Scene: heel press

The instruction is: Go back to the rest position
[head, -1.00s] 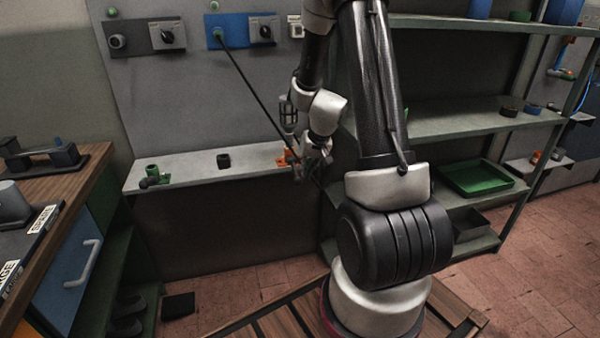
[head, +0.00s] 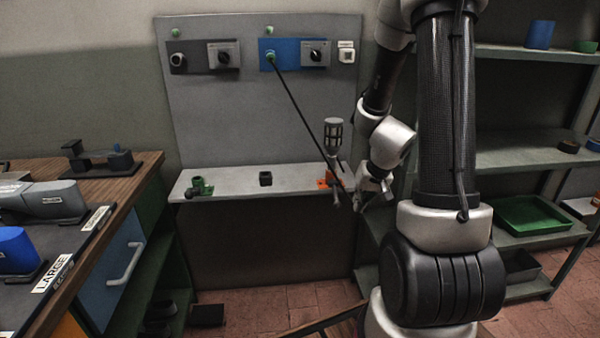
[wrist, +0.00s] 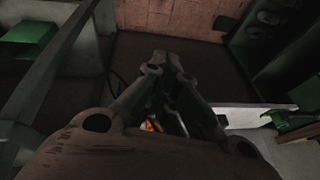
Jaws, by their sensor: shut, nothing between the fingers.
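My gripper (head: 368,200) hangs at the right end of the grey wall ledge, in front of the shelving unit, with its fingers pointing down. In the wrist view the fingers (wrist: 172,62) are together with nothing between them. My arm is folded upright on the right side of the head view. No object is in the gripper's hold.
The ledge (head: 225,178) bears a green fitting (head: 200,186), a small black block (head: 265,179) and an orange-based item (head: 326,182). A black cable (head: 305,122) runs from the blue panel (head: 284,52) down toward my gripper. A workbench (head: 130,188) stands left, and shelves (head: 500,150) right.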

